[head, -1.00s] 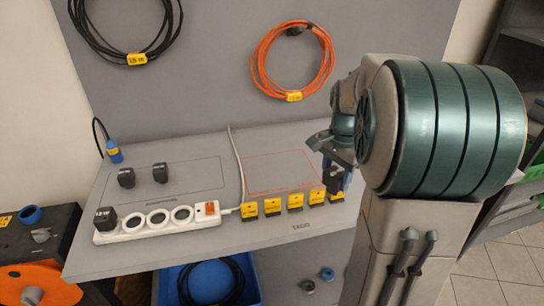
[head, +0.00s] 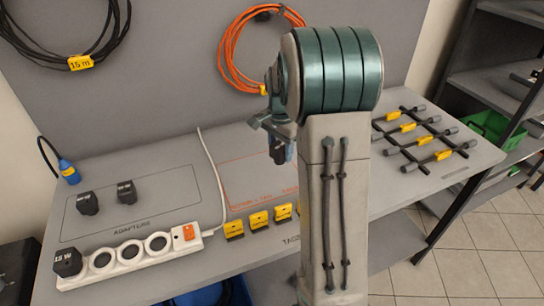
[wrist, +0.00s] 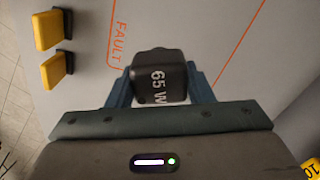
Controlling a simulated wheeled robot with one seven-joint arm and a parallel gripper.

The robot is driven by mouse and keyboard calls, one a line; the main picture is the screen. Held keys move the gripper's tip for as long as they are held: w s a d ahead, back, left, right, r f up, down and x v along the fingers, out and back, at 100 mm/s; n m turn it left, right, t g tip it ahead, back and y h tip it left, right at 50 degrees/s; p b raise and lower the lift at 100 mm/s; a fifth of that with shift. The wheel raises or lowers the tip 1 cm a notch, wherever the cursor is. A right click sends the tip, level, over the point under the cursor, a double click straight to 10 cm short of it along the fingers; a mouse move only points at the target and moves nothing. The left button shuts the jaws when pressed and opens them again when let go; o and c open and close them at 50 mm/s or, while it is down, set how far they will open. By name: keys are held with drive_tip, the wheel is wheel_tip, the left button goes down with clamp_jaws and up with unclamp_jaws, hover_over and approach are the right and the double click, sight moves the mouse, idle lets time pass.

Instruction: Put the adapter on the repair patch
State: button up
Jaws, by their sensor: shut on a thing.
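A black adapter marked 65 W (wrist: 158,75) is held between the blue fingers of my gripper (wrist: 160,88) in the wrist view. In the head view my gripper (head: 280,150), with the dark adapter (head: 276,154) in it, is over the right part of the bench's orange-outlined patch (head: 250,178). In the wrist view, orange lines and the word FAULT (wrist: 119,42) show on the grey surface beyond the adapter. The adapter looks held above the surface; the exact gap cannot be told. My arm hides the patch's right side in the head view.
Several yellow tags (head: 259,220) stand along the patch's front edge. A white power strip (head: 130,253) with a plugged-in adapter and a white cable lies left. Two black adapters (head: 88,203) sit in a marked area.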

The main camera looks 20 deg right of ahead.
drive_tip(key=w, duration=0.1)
drive_tip(key=w+f, duration=0.1)
drive_tip(key=w, duration=0.1)
drive_tip(key=shift+a+f, duration=0.35)
drive_tip(key=shift+a, duration=0.05)
hover_over(273, 170)
drive_tip(key=shift+f+p, duration=0.4)
drive_tip(key=shift+f, duration=1.65)
drive_tip(key=shift+f, duration=0.2)
drive_tip(key=o, duration=1.1)
drive_tip(key=shift+c, duration=0.2)
drive_tip(key=shift+r, duration=0.1)
